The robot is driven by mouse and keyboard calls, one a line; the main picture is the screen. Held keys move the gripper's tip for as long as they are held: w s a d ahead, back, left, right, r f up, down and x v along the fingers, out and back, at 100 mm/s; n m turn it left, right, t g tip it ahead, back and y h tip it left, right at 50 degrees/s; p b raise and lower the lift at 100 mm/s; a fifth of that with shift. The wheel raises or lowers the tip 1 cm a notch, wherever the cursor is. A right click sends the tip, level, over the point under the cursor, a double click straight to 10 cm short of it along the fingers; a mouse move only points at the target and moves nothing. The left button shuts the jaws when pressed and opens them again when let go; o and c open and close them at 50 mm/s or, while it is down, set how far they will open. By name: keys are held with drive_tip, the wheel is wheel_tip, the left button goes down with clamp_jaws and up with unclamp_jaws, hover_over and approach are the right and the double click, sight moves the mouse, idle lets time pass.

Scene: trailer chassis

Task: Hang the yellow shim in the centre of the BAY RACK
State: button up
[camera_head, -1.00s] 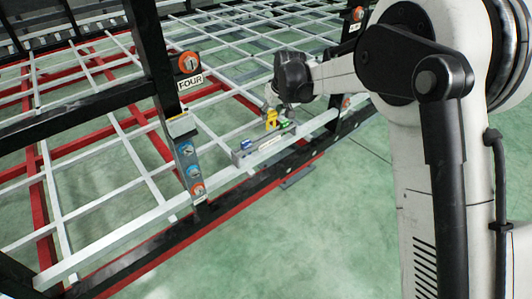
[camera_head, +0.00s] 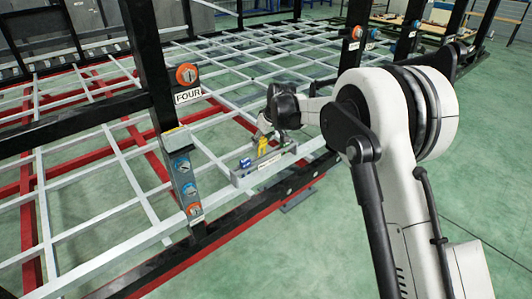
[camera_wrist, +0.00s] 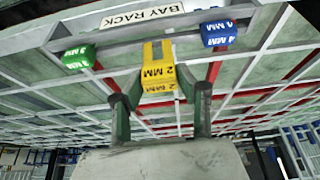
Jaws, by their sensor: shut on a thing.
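The yellow shim (camera_wrist: 158,75), marked 2 MM, is forked and sits between the two fingers of my gripper (camera_wrist: 159,108), which is shut on it. In the head view the yellow shim (camera_head: 262,146) is at the BAY RACK (camera_head: 264,170), with my gripper (camera_head: 264,125) at it from above. The BAY RACK label (camera_wrist: 143,16) shows upside-down-side up in the wrist view. The shim lies between the green shim (camera_wrist: 78,58) and the blue shim (camera_wrist: 218,35), both on the rack. I cannot tell whether the yellow shim touches the rack.
A black post with a FOUR label (camera_head: 188,96) and a narrow plate with blue and orange round parts (camera_head: 182,170) stand left of the rack. The white grid frame (camera_head: 130,240) spreads behind. Open green floor (camera_head: 300,250) lies in front.

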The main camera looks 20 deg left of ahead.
drive_tip(key=shift+w+d+f, duration=0.6)
drive_tip(key=shift+d, duration=0.05)
drive_tip(key=shift+f+b, duration=0.6)
drive_tip(key=shift+f, duration=1.3)
drive_tip(key=shift+f, duration=0.1)
drive_tip(key=shift+f, duration=0.15)
drive_tip(key=o, duration=1.2)
drive_tip(key=shift+c, duration=0.2)
drive_tip(key=r, duration=0.1)
wheel_tip(320, 180, up, 10)
drive_tip(key=r+p, duration=0.1)
drive_tip(key=p, duration=0.1)
hover_over(265, 152)
drive_tip(key=s+d, duration=0.3)
drive_tip(key=d, duration=0.2)
drive_tip(key=shift+w+a+f, duration=0.15)
drive_tip(key=shift+f, duration=0.1)
